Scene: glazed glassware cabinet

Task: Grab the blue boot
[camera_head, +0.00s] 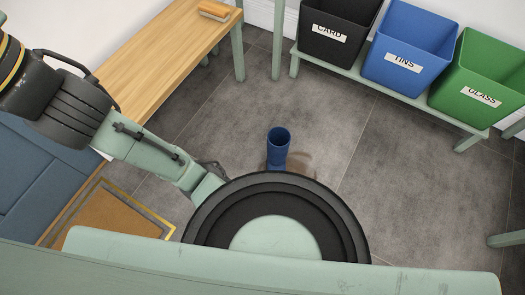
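The blue boot (278,147) stands upright on the grey tiled floor near the middle of the head camera view. Its round open top faces up, and its lower part is partly hidden by a dark round part of my body. My arm reaches in from the left, and its far end passes behind that round part. A small dark piece at the arm's end (214,168) may belong to my gripper, left of the boot and apart from it in the picture. The fingers cannot be made out.
A wooden bench (165,55) with a brush (213,11) on it runs along the upper left. A black CARD bin (335,35), blue TINS bin (405,45) and green GLASS bin (480,80) stand on a low rack at upper right. A brown mat (110,215) lies lower left. Floor around the boot looks clear.

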